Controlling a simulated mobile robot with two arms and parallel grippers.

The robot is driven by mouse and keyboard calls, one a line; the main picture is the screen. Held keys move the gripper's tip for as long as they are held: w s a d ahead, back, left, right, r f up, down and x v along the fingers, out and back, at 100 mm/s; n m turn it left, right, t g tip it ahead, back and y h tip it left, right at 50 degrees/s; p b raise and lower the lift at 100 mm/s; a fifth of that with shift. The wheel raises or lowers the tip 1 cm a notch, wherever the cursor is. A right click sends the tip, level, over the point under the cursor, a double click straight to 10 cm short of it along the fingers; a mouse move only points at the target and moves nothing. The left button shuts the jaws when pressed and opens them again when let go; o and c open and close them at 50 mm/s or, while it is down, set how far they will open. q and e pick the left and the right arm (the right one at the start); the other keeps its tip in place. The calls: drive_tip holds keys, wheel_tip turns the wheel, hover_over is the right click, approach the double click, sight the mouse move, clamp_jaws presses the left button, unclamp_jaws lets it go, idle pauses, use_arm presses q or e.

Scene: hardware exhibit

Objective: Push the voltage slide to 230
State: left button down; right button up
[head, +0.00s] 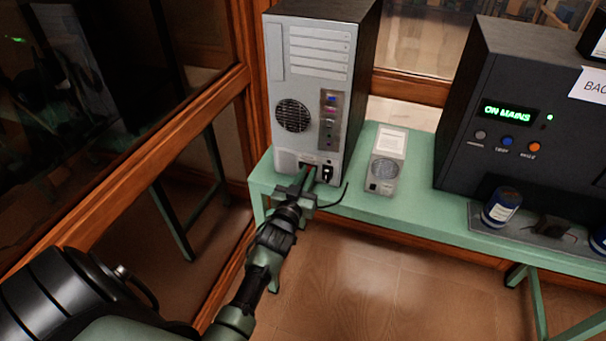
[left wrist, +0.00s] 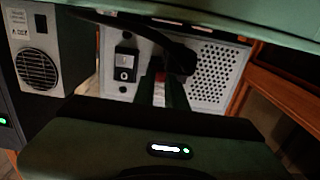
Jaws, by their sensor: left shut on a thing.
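A grey computer tower (head: 311,85) stands on the green bench with its back panel facing me. My left gripper (head: 307,178) is at the lower part of that panel. In the left wrist view the panel (left wrist: 211,80) appears upside down, and the two green fingers (left wrist: 160,92) are closed around a small red piece (left wrist: 159,77), which looks like the voltage slide. Its number is not readable. A black rocker switch (left wrist: 125,65) sits beside the fingers, and a black power plug and cable (left wrist: 180,58) is on their other side. My right gripper is out of view.
A small grey fan unit (head: 386,168) stands on the green bench (head: 425,205) to the right of the tower. A wood-framed glass partition is at the left.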

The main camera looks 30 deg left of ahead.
use_arm(q)
drive_tip(key=c, duration=1.4)
unclamp_jaws()
drive_tip(key=shift+d, duration=0.25)
drive_tip(key=shift+c, duration=0.2)
drive_tip(key=shift+s+f, duration=0.1)
drive_tip(key=shift+s, duration=0.25)
drive_tip(key=v, duration=0.7)
drive_tip(key=shift+b, duration=0.35)
drive_tip(key=s+d+f+m+g+h, duration=0.1)
drive_tip(key=s+d+f+g, duration=0.2)
drive_tip(key=f, duration=0.7)
drive_tip(key=s+d+f+m+g+h, duration=0.1)
drive_tip(key=s+d+f+g+h, duration=0.3)
drive_tip(key=f, duration=0.7)
drive_tip(key=s+d+f+m+y, duration=0.15)
drive_tip(key=s+f, duration=0.35)
drive_tip(key=f, duration=0.5)
drive_tip(key=s+f+g, duration=0.3)
drive_tip(key=s+f, duration=0.3)
drive_tip(key=s, duration=0.5)
drive_tip(key=s+f+m+g, duration=0.1)
drive_tip(key=s+f+g, duration=0.2)
drive_tip(key=s+f, duration=0.3)
drive_tip(key=s+d+f+m+g, duration=0.1)
drive_tip(key=s+f+g, duration=0.2)
drive_tip(key=s, duration=1.3)
wheel_tip(320, 180, down, 3)
drive_tip(key=shift+s+f+h, duration=0.15)
drive_tip(key=shift+h, duration=0.3)
